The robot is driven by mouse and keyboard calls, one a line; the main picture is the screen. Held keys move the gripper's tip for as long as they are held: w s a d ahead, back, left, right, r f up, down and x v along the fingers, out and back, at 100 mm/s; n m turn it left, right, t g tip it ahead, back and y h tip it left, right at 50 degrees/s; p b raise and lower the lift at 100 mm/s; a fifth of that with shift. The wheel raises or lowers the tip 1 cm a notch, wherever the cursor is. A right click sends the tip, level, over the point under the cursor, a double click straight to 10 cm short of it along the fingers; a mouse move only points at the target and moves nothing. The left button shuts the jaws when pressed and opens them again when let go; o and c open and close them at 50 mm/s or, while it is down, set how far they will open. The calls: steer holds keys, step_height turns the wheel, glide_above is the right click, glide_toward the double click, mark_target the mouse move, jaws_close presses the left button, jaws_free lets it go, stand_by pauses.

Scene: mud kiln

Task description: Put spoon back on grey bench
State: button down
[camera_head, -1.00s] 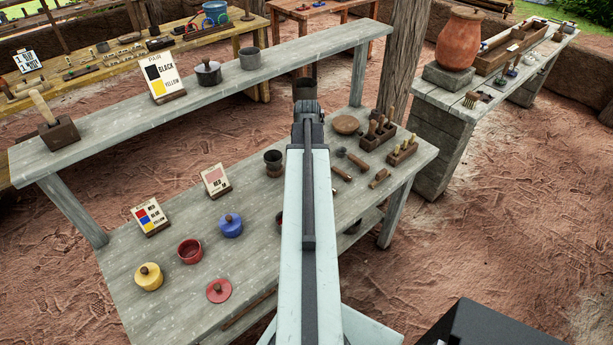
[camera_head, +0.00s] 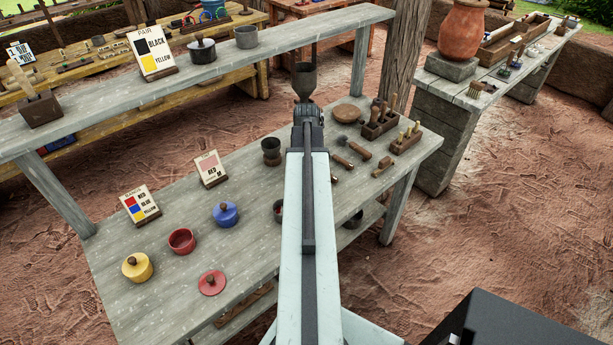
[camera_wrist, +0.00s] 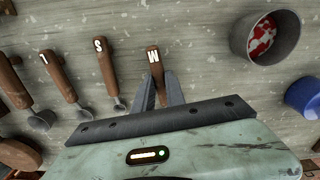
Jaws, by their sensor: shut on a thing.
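In the head view my fingertips and the held spoon cannot be made out clearly.
A grey cup with red contents (camera_wrist: 263,38) and a blue pot (camera_head: 225,214) stand beside the tools. Yellow (camera_head: 137,267) and red (camera_head: 181,241) pots, sign cards and brush blocks (camera_head: 404,142) occupy the bench. A raised grey shelf (camera_head: 100,98) runs behind.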

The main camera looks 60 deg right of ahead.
steer(key=shift+f, duration=0.4)
steer(key=shift+f+b, duration=0.2)
steer(key=shift+b, duration=0.1)
steer(key=c, duration=0.7)
jaws_free()
steer(key=shift+c, duration=0.2)
steer(key=shift+r, duration=0.15)
step_height(320, 180, up, 6)
steer(key=p, duration=0.6)
